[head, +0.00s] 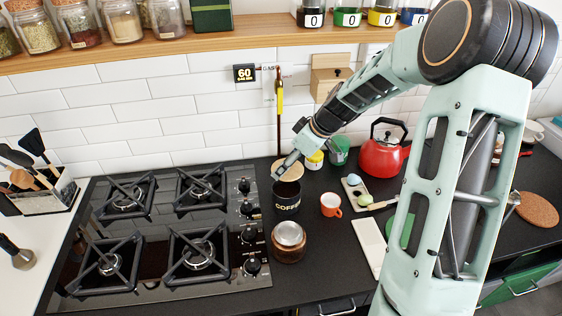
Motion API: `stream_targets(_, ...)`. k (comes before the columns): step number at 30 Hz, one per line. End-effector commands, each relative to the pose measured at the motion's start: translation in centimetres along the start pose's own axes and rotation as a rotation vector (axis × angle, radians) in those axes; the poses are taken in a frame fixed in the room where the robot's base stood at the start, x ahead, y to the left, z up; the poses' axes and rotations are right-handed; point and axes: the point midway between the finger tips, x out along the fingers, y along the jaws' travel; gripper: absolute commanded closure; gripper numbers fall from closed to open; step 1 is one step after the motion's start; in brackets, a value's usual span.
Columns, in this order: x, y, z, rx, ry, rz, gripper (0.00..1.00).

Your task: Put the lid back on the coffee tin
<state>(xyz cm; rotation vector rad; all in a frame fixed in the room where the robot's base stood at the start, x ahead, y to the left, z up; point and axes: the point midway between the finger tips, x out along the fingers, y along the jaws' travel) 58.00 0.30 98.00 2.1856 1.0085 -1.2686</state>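The coffee tin (287,207) is a black cylinder with pale COFFEE lettering. It stands upright on the dark counter just right of the hob, and its top looks open and dark inside. My gripper (281,170) points down and left, just above and behind the tin's rim. Its fingers are small here, and I cannot tell whether they are open or shut. A round tan disc (297,178) shows behind the gripper and the tin; I cannot tell whether it is the lid or a board on the counter.
A brown jar with a shiny top (288,236) stands in front of the tin. An orange mug (331,205) is to its right. The gas hob (150,262) is to the left. A red kettle (382,158), a green cup (340,150) and a small tray (354,190) stand further right.

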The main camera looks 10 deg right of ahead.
Motion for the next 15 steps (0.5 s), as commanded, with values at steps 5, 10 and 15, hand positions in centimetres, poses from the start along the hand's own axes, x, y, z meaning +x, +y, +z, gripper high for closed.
stream_targets(5,0.0,0.3,0.3,0.002,-0.001,0.001,0.57)
stream_targets(10,0.6,0.2,0.6,0.002,-0.001,0.0,0.57)
stream_targets(15,1.7,0.2,1.2,0.003,-0.001,-0.001,0.57)
